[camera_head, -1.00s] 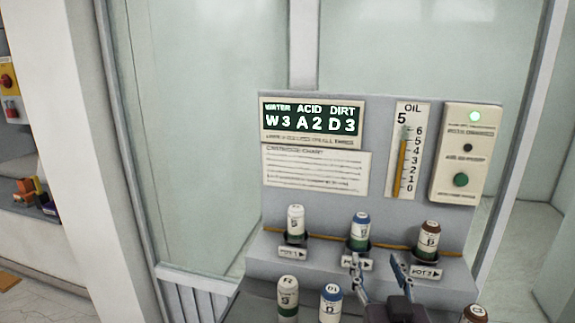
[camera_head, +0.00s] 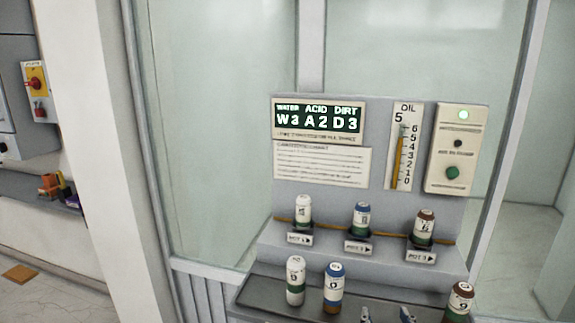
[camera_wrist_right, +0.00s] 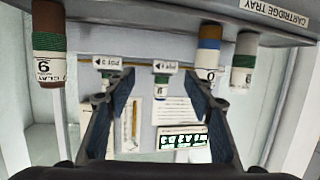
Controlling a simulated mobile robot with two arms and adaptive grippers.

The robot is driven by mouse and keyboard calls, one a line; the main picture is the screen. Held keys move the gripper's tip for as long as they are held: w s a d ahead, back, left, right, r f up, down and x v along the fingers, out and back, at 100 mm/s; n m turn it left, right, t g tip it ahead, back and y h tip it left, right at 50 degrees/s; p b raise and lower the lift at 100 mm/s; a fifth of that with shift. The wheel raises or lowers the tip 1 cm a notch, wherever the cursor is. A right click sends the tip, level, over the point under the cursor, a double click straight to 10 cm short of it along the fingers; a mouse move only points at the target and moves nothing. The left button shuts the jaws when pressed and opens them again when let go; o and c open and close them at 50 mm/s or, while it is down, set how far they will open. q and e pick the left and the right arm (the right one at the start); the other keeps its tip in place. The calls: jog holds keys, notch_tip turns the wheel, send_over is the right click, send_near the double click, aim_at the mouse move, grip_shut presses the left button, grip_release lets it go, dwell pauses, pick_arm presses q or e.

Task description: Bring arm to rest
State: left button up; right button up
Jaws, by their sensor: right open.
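My right gripper (camera_head: 386,316) shows only its fingertips at the bottom edge of the head view. It also shows in the right wrist view (camera_wrist_right: 160,88), with its fingers apart and nothing between them. My left gripper is out of view. Three cartridges sit in the panel's pots: a white-topped one (camera_head: 303,211), a blue-topped one (camera_head: 361,217) and a brown-topped one (camera_head: 424,226). In front, on the cartridge tray (camera_head: 262,284), stand a white and green cartridge (camera_head: 295,281), a blue-topped one (camera_head: 333,288) and a brown-topped one (camera_head: 459,301).
The grey panel (camera_head: 468,135) carries a lit display (camera_head: 318,120) reading W3 A2 D3, an oil gauge (camera_head: 404,150) and a box with a green button (camera_head: 453,172). Glass walls stand behind. A white pillar (camera_head: 95,120) is at left.

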jog(key=s+f+n+g+y, duration=0.1)
jog(key=s+f+g, duration=0.5)
jog(key=s+f, duration=0.6)
jog(key=s+f+n+g, duration=0.2)
jog(key=s+f+g, duration=0.3)
jog(key=s+f, duration=0.8)
jog(key=s+f+g, duration=0.2)
jog(key=s+f, duration=0.1)
jog(key=f, duration=2)
jog(key=s+d+f, duration=0.1)
jog(key=s+f, duration=0.7)
jog(key=s+d+f, duration=0.2)
jog(key=s+f, duration=0.6)
jog(key=s, duration=0.1)
jog(key=shift+s+d+f+g, duration=0.15)
jog(key=shift+s+d+g, duration=0.1)
jog(key=shift+g, duration=0.15)
